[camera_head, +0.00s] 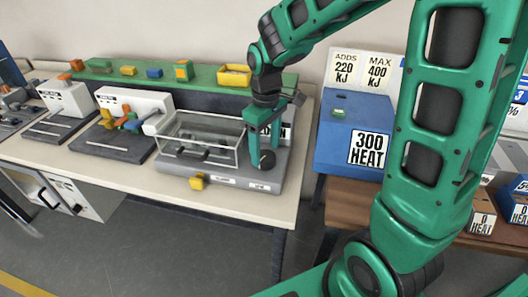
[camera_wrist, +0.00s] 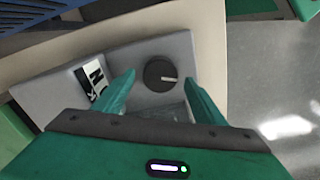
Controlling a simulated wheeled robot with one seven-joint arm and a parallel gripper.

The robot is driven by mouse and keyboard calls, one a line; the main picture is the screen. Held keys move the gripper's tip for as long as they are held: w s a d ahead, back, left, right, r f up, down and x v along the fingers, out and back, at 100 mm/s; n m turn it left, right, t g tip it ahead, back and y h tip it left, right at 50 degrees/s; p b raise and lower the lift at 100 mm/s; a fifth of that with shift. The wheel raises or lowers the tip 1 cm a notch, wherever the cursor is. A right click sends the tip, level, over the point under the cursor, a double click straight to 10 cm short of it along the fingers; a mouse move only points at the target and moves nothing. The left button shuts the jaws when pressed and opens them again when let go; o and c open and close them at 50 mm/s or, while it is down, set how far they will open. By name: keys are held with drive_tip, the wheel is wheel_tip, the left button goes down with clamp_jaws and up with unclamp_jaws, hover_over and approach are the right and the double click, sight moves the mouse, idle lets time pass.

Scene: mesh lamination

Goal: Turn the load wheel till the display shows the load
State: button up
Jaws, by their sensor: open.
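The load wheel (camera_wrist: 160,76) is a dark round knob with a pale line mark, on the right end of a grey machine (camera_head: 180,170). It also shows in the head view (camera_head: 267,159) beside my gripper. My gripper (camera_wrist: 160,98) is open, its green fingers pointing down at the machine, one to each side of the wheel in the wrist view. I cannot tell whether they touch it. In the head view my gripper (camera_head: 263,145) hides much of the display (camera_head: 287,132). In the wrist view the display (camera_wrist: 92,80) shows only part of its lettering, including "N".
A clear box (camera_head: 200,137) stands on the machine left of the wheel. A green shelf (camera_head: 205,77) with small blocks runs behind.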

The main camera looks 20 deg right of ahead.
drive_tip(key=shift+f, duration=1.05)
drive_tip(key=c, duration=1.1)
drive_tip(key=shift+o, duration=0.2)
drive_tip(key=shift+m, duration=0.9)
drive_tip(key=o, duration=1.1)
drive_tip(key=shift+c, duration=0.2)
drive_tip(key=shift+r, duration=0.1)
